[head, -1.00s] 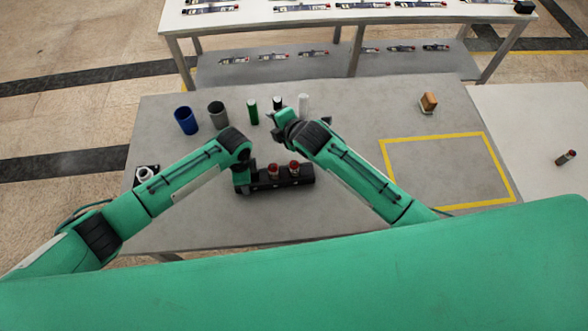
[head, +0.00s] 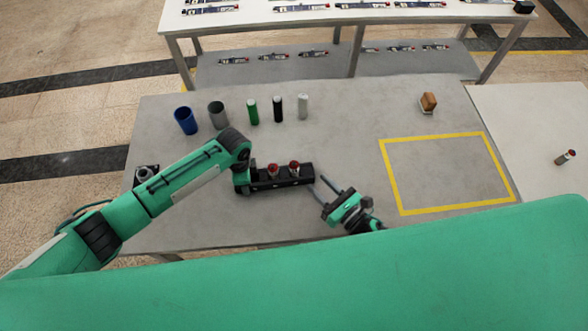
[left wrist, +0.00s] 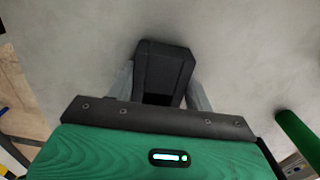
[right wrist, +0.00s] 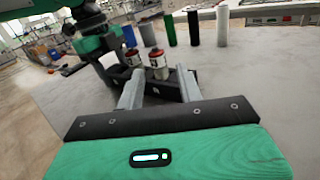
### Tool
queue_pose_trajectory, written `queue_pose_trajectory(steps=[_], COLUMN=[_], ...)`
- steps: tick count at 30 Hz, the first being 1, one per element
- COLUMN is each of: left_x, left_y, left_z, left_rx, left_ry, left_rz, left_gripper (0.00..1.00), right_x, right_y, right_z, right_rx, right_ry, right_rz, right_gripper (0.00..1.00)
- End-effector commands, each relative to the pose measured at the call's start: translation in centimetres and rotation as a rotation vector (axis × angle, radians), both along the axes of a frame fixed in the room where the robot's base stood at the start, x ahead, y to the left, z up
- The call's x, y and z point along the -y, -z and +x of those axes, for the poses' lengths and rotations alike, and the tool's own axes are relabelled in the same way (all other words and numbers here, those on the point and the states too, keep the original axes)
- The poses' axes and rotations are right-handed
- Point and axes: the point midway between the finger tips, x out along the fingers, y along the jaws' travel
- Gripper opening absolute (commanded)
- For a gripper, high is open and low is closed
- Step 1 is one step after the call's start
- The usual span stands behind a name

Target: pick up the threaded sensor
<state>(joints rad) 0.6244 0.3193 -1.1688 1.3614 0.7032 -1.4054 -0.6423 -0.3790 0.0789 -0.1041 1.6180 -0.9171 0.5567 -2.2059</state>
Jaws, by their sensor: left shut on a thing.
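Two small red-capped cylinders, the left one (head: 273,170) and the right one (head: 294,168), stand upright in a long black holder (head: 265,186) near the table's middle; I cannot tell which is the threaded sensor. They also show ahead of my right gripper in the right wrist view, the left one (right wrist: 133,59) and the right one (right wrist: 157,62). My left gripper (head: 243,180) is shut on the left end of the holder, whose black end (left wrist: 165,70) fills its fingers in the left wrist view. My right gripper (head: 317,184) is open and empty, just right of the holder, fingers towards it.
Blue (head: 185,120) and grey (head: 217,114) cups and green (head: 253,111), black (head: 278,108) and white (head: 303,106) cylinders stand behind. A brown block (head: 428,103) sits behind a clear yellow-taped square (head: 398,180). Another red-capped piece (head: 566,157) is on the right-hand table.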

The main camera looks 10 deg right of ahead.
Motion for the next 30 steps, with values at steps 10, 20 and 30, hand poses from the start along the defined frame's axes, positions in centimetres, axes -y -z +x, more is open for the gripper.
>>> queue_pose_trajectory(steps=[10,20,30], left_x=[0.1,0.0,0.0], left_y=[-0.1,-0.1,-0.1], left_z=[0.1,0.1,0.0], left_rx=[0.001,0.001,0.001], left_ry=[0.000,0.000,0.000], left_rz=[-0.002,-0.001,-0.001], left_gripper=[0.29,0.29,0.29], right_x=[-1.9,-3.8,-6.1], right_y=[0.6,0.6,0.6], right_z=[1.5,4.4,8.2], right_rx=[0.030,0.026,0.025], right_ry=[-0.031,-0.029,-0.029], right_rz=[-0.054,-0.053,-0.052], right_gripper=[0.36,0.36,0.36])
